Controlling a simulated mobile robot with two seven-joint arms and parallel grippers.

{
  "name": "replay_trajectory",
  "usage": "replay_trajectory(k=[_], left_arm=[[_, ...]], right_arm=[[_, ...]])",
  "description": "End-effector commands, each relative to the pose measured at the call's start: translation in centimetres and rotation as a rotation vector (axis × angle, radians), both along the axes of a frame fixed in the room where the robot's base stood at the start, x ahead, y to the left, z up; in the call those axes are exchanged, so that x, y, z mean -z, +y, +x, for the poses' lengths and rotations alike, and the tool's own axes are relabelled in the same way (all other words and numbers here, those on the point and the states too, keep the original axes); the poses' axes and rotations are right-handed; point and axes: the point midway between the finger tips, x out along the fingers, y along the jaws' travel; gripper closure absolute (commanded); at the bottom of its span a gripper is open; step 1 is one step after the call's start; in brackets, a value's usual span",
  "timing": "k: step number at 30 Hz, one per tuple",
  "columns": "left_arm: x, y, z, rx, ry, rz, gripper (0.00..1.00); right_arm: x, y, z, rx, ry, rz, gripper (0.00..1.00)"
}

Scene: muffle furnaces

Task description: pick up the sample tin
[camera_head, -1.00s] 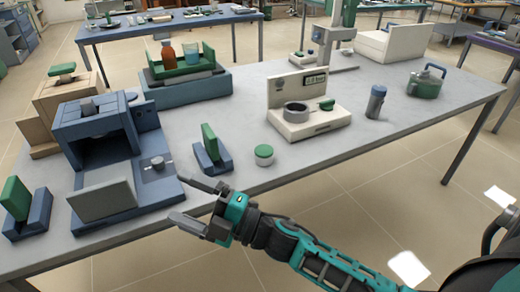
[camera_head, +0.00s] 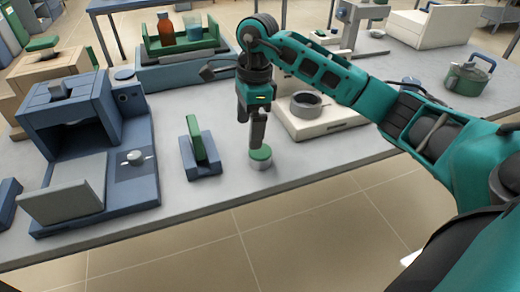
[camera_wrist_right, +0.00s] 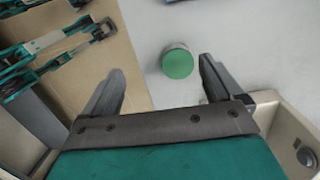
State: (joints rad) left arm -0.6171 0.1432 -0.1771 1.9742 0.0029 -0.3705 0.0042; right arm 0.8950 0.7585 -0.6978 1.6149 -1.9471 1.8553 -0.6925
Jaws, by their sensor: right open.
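The sample tin (camera_head: 261,158) is a small round pale tin with a green lid, upright near the table's front edge. My right gripper (camera_head: 257,145) points down just above and behind it, with its fingers overlapping the lid's back edge in the head view. In the right wrist view the tin (camera_wrist_right: 177,61) shows beyond the open fingers (camera_wrist_right: 160,80), between their lines and nearer the right one. Nothing is between the fingers. A teal and black arm end, seemingly my left gripper (camera_wrist_right: 103,29), shows small at the upper left of the wrist view; its jaws are unclear.
A green-and-blue stand (camera_head: 200,155) is just left of the tin. A blue furnace (camera_head: 75,125) with its door down stands further left. The table's front edge is close in front of the tin.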

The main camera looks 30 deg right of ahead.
Motion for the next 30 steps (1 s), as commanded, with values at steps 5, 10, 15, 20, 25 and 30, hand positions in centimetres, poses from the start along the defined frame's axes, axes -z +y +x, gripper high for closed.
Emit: replay_trajectory(k=[5,10,15,20,25,30], left_arm=[[0.2,0.0,0.0,0.001,0.002,0.000,0.57],[0.5,0.0,0.0,0.001,0.004,0.000,0.57],[0.7,0.0,-0.1,0.002,0.008,0.001,0.57],[0.7,0.0,0.0,0.002,0.006,0.000,0.57],[0.6,-0.1,0.1,0.002,0.003,-0.001,0.57],[0.8,-0.1,0.1,0.004,0.004,-0.003,0.57]], right_arm=[[-1.1,-2.9,0.3,0.013,-0.002,-0.119,0.07],[1.4,-3.1,0.2,0.012,0.003,-0.126,0.07],[4.5,-3.1,0.3,0.014,0.001,-0.124,0.07],[6.0,-3.0,0.3,0.014,-0.002,-0.123,0.07],[7.6,-3.1,0.3,0.013,0.002,-0.122,0.07],[10.2,-3.2,0.5,0.013,0.001,-0.121,0.07]])
